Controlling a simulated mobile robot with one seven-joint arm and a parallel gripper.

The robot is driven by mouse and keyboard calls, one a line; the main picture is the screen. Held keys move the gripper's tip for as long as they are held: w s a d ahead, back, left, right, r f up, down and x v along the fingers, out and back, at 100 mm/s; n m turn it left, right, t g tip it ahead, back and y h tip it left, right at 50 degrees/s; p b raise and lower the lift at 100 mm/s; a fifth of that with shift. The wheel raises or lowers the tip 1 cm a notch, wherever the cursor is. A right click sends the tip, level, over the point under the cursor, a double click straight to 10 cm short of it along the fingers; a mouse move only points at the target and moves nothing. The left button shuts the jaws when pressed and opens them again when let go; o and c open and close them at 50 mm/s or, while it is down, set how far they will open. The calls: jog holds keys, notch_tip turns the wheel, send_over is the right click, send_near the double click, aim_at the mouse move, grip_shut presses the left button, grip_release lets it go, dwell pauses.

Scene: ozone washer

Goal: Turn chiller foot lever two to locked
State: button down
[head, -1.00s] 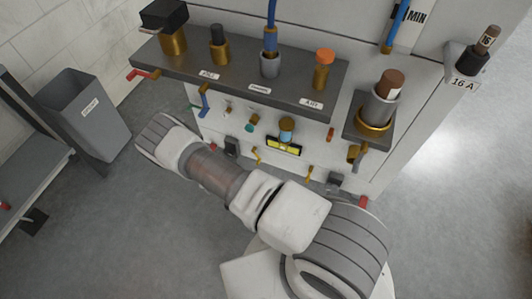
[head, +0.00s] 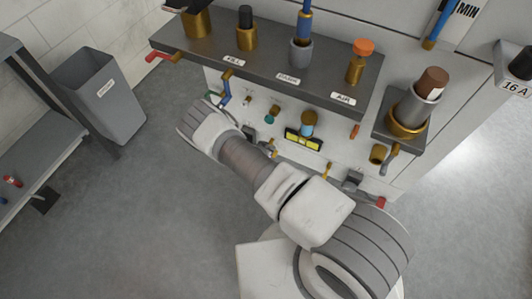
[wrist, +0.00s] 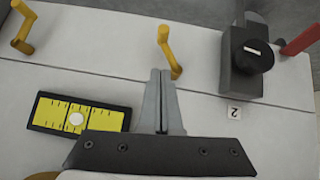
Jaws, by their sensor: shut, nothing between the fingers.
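A black box with a round knob (wrist: 251,57) is at the upper right in the wrist view, beside a small label "2" (wrist: 234,111). A red lever (wrist: 300,40) sticks out on its right. In the head view, the box (head: 352,180) and a red tip (head: 381,202) are low on the cabinet's right. My gripper (wrist: 162,72) is shut and empty in the wrist view, left of the box. Its tips are close to a yellow crank (wrist: 168,48); contact is unclear. The head view hides the gripper.
Another yellow crank (wrist: 24,28) and a yellow level (wrist: 78,114) are on the left in the wrist view. The dark shelf (head: 315,88) above holds several fittings. A grey bin (head: 105,95) and bench (head: 45,150) stand left. Floor between is clear.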

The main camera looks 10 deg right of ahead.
jog(key=shift+w+d+f+b, duration=0.1)
jog(key=shift+f+b, duration=0.15)
jog(key=shift+f, duration=0.5)
jog(key=shift+d+f+b, duration=0.15)
jog(key=shift+f+b, duration=0.1)
jog(key=shift+f, duration=0.55)
jog(key=shift+w+d+f+b, duration=0.1)
jog(key=shift+f+b, duration=0.15)
jog(key=shift+f, duration=0.5)
jog(key=shift+s+r+p, duration=0.1)
jog(key=shift+p, duration=0.4)
jog(key=shift+f+m+t+y+p, duration=0.35)
jog(key=shift+m+t+y+p, duration=0.35)
jog(key=shift+p, duration=0.8)
jog(key=shift+a+f, duration=0.15)
jog(key=shift+f, duration=0.05)
jog(key=shift+w+a+f+t+y, duration=0.15)
jog(key=shift+w+f+t+y, duration=0.1)
jog(key=shift+t+y, duration=0.2)
jog(key=shift+r, duration=0.15)
